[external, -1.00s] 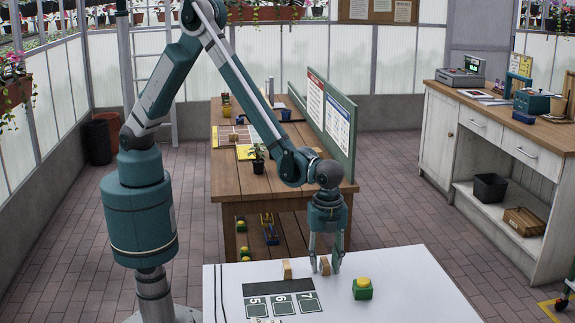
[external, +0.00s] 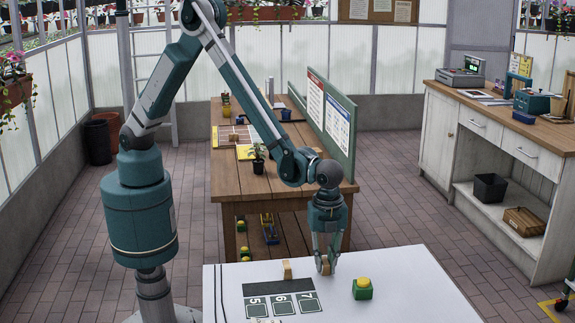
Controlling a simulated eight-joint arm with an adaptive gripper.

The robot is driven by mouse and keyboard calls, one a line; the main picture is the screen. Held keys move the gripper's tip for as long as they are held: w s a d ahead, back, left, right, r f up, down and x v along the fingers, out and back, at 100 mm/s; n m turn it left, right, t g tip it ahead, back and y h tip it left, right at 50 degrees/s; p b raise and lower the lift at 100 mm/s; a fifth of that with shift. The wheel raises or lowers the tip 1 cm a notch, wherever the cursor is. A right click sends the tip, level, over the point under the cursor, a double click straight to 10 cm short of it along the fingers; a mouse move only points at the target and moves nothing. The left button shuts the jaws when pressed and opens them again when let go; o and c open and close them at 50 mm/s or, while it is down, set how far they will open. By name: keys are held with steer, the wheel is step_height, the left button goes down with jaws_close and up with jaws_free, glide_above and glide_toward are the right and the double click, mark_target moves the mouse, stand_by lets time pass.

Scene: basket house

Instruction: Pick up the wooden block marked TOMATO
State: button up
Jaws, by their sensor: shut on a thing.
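My gripper (external: 325,266) points down over the white table (external: 400,285) and is shut on a small wooden block (external: 325,264). The block is at the table surface or very close to it; I cannot tell whether it touches. A second wooden block (external: 287,269) stands apart to the left, behind the dark panel. No marking is readable on either block, so I cannot tell which one says TOMATO.
A dark panel (external: 265,290) with squares numbered 5, 6 and 7 (external: 307,303) lies left of my gripper. A green block with a yellow top (external: 362,289) stands to the right. A brown wooden bench (external: 232,183) stands behind. The table's right part is clear.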

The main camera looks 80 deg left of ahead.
mark_target(325, 261)
steer(key=shift+r, duration=0.1)
steer(key=shift+r+p, duration=0.45)
steer(key=shift+r, duration=4.5)
